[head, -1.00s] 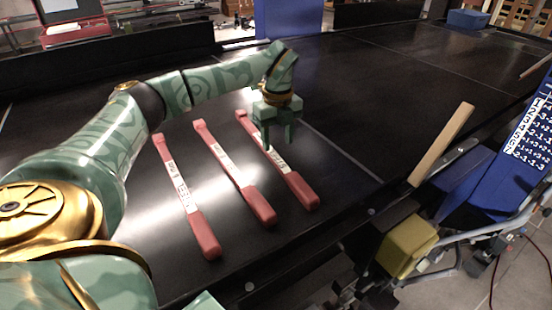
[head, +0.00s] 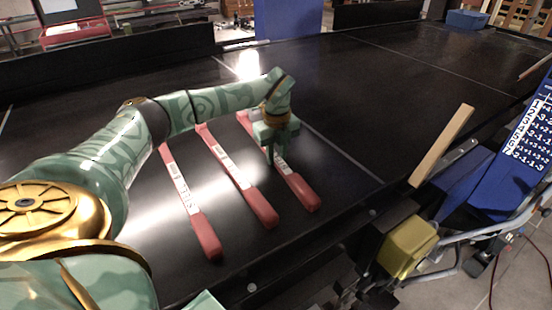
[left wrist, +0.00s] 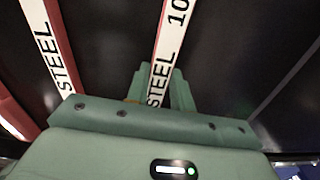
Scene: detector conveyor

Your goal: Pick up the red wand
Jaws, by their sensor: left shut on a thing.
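Three red wands with white printed labels lie side by side on the black conveyor. The left wand (head: 190,205), the middle wand (head: 237,172) and the right wand (head: 298,188) all slant toward the near edge. My left gripper (head: 276,160) is lowered over the right wand and shut on it around its labelled part. In the left wrist view, the right wand's label (left wrist: 171,45) runs between the fingers (left wrist: 160,88), and the middle wand's label (left wrist: 48,45) is to the left. The gripper hides part of the right wand. My right gripper is not in view.
The black conveyor belt (head: 400,80) is clear beyond and to the right of the wands. At the right stand a wooden strip (head: 442,145), a yellow block (head: 406,248) and a blue panel with a printed chart (head: 520,150).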

